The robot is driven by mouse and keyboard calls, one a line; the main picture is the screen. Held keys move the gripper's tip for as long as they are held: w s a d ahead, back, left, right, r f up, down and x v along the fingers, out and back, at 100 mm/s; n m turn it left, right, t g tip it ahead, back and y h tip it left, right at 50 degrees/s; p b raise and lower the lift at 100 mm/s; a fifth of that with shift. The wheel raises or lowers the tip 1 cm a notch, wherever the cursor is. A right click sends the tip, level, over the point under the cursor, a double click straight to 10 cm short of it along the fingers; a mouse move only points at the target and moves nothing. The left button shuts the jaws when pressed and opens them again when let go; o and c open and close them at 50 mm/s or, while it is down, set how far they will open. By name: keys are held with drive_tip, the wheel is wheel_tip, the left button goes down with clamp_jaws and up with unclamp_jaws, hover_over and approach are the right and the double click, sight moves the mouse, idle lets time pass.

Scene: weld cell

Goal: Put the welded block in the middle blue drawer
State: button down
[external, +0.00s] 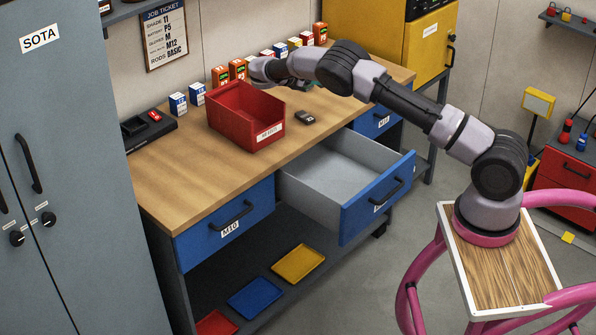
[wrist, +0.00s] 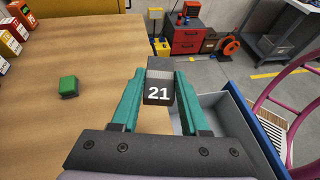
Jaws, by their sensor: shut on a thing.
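My gripper (wrist: 160,95) has teal fingers. It is shut on the welded block (wrist: 158,92), a dark block with a silvery band and a white 21. In the external view my gripper (external: 298,84) is above the workbench, just behind the red bin, and the block cannot be made out clearly there. The middle blue drawer (external: 378,200) is pulled well open, with a grey interior that looks empty. It also shows in the wrist view (wrist: 255,128), to the right of my gripper. Its label is too small to read.
A green block (wrist: 68,87) lies left of my gripper in the wrist view. Small boxes line the wall. The left drawer (external: 225,222) is shut.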

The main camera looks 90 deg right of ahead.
drive_tip(key=s+a+f+m+t+y, duration=0.1)
drive_tip(key=s+a+f+m+y, duration=0.1)
drive_tip(key=s+a+m+y, duration=0.3)
drive_tip(key=s+a+f+m+t+y, duration=0.2)
drive_tip(key=s+a+m+y, duration=0.4)
drive_tip(key=s+m+y, duration=0.5)
drive_tip(key=shift+f+m+t+y, duration=0.3)
drive_tip(key=shift+f+m+y, duration=0.2)
drive_tip(key=shift+f+y, duration=0.4)
drive_tip(key=shift+r, duration=0.1)
